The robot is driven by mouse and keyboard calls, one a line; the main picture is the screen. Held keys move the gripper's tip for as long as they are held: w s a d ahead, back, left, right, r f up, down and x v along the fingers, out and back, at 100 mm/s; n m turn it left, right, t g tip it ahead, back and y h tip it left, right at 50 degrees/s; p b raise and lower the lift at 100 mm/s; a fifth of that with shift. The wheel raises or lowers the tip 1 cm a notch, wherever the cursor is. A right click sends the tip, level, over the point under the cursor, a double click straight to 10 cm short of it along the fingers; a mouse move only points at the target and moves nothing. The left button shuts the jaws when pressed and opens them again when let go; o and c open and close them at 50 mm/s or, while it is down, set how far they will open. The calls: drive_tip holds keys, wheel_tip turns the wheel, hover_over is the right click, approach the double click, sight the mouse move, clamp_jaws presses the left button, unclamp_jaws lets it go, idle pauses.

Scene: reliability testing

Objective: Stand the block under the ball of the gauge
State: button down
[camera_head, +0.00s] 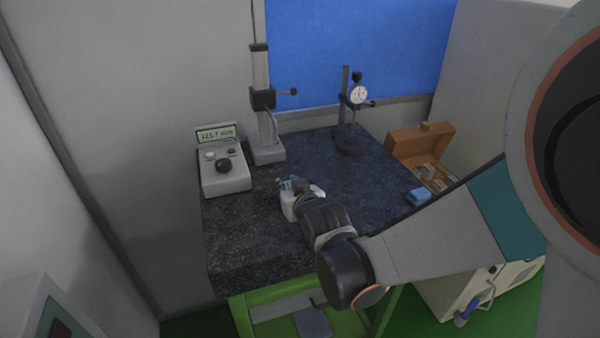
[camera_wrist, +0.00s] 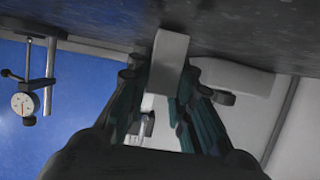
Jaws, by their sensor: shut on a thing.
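My gripper (camera_head: 287,187) is low over the dark granite plate, in front of the column gauge. In the wrist view, which is upside down, my gripper (camera_wrist: 164,82) is shut on a light grey block (camera_wrist: 169,58). The block sticks out past the fingertips, close to the plate; I cannot tell whether it touches. The column gauge (camera_head: 262,110) stands at the back left of the plate, with a dark clamp and side handle. A dial gauge (camera_head: 357,95) on a stand is at the back right and also shows in the wrist view (camera_wrist: 24,104). I cannot make out a ball.
A readout box (camera_head: 222,179) with a lit display stands at the plate's left. An open wooden case (camera_head: 427,152) and a blue item (camera_head: 419,196) are at the right. The granite plate (camera_head: 243,232) is clear at its front left and between the two gauges.

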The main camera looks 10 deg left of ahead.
drive_tip(key=shift+f, duration=0.1)
drive_tip(key=c, duration=1.3)
unclamp_jaws()
